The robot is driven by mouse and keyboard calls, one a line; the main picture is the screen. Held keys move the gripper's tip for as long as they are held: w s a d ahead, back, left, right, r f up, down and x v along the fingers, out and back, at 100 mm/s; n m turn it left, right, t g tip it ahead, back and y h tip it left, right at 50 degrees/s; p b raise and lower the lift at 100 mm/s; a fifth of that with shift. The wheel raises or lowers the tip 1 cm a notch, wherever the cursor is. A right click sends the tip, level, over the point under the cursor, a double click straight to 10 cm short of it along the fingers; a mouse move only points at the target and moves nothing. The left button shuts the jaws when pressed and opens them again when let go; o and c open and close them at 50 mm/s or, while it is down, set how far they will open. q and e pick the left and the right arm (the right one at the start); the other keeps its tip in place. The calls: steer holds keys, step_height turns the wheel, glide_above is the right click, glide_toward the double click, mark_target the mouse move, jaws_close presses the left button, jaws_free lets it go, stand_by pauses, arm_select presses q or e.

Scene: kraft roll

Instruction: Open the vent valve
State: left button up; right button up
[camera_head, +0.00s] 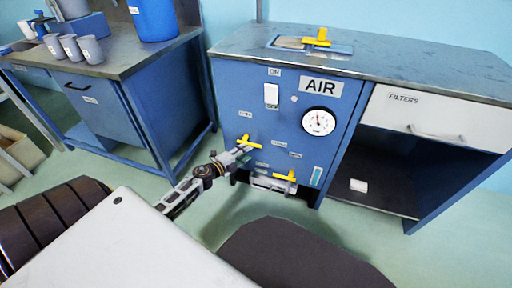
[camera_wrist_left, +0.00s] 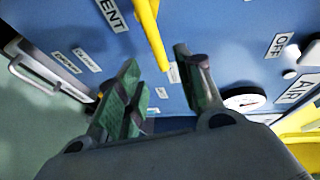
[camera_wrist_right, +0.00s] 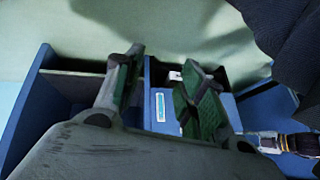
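The vent valve's yellow handle (camera_head: 250,142) is on the blue cabinet front, below a small label. In the left wrist view, this yellow handle (camera_wrist_left: 148,28) runs down beside the label ending in "ENT", and its lower end reaches between the fingertips. My left gripper (camera_head: 240,153) is at the handle, with its fingers apart. It also shows open in the left wrist view (camera_wrist_left: 157,62); I cannot tell whether a finger touches the handle. My right gripper (camera_wrist_right: 162,72) is open and empty in its wrist view. I cannot make it out in the head view.
A second yellow handle (camera_head: 285,177) sits lower right, above a pale bracket (camera_head: 272,184). A gauge (camera_head: 318,121), a white switch (camera_head: 271,95) and the AIR label (camera_head: 321,86) are on the panel. A workbench (camera_head: 125,55) stands left.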

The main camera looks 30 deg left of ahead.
mark_target(255, 146)
arm_select(q)
steer(key=b+x, duration=0.1)
steer(key=x, duration=0.6)
steer(key=shift+w+f+b, duration=0.1)
steer(key=shift+w+b, duration=0.25)
steer(key=shift+b, duration=0.05)
steer(key=shift+w+d+f, duration=0.1)
steer(key=shift+w+d, duration=0.05)
steer(key=shift+w, duration=0.2)
arm_select(e)
steer(key=shift+m+t+y, duration=0.3)
steer(key=f, duration=0.5)
steer(key=shift+s+a, duration=0.2)
steer(key=shift+a, duration=0.2)
arm_select(q)
steer(key=shift+c, duration=0.2)
arm_select(e)
steer(key=shift+r, duration=0.1)
arm_select(q)
jaws_close()
arm_select(e)
steer(key=shift+w+r, duration=0.1)
